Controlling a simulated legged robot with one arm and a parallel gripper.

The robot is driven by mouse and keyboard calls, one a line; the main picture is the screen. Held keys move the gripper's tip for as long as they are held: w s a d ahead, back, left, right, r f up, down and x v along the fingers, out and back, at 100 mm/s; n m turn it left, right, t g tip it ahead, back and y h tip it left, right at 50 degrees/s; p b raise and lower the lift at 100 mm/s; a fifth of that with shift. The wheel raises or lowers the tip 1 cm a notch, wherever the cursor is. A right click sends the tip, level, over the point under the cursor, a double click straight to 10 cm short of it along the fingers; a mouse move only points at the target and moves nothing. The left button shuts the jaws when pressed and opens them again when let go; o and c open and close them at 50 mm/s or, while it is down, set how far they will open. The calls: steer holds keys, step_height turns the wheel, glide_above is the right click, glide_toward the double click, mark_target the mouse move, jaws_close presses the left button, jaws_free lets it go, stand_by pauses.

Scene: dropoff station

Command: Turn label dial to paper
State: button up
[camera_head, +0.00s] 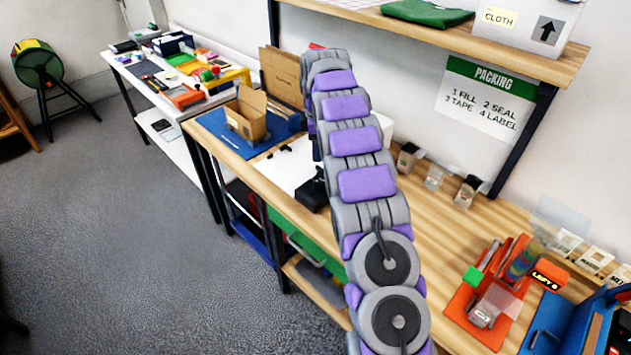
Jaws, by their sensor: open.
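My purple and grey arm rises through the middle of the view and bends down at its far end. A dark part beside the arm, over the packing table, looks like my gripper (316,180); it is open, and my arm hides much of it. I cannot make out the label dial or any paper setting; it may be hidden behind my arm. An orange device (475,318) with a rainbow-coloured roll and a small tag stands on the table at the right. Several small label cards (592,260) stand behind it.
The wooden packing table (440,235) has bare room right of my arm. An open cardboard box (246,118) stands on a blue mat at its far end. Small containers (434,178) line the wall. A shelf (480,42) overhangs the table. A blue holder (575,325) stands at right.

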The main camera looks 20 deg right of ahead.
mark_target(318, 182)
step_height(318, 182, down, 13)
steer(key=b, duration=0.3)
steer(key=shift+s+d+f, duration=0.1)
steer(key=shift+f, duration=0.1)
steer(key=shift+d+f, duration=0.1)
steer(key=shift+f, duration=0.15)
steer(key=shift+c, duration=0.2)
steer(key=shift+r, duration=0.1)
steer(key=c, duration=1)
steer(key=shift+o, duration=0.2)
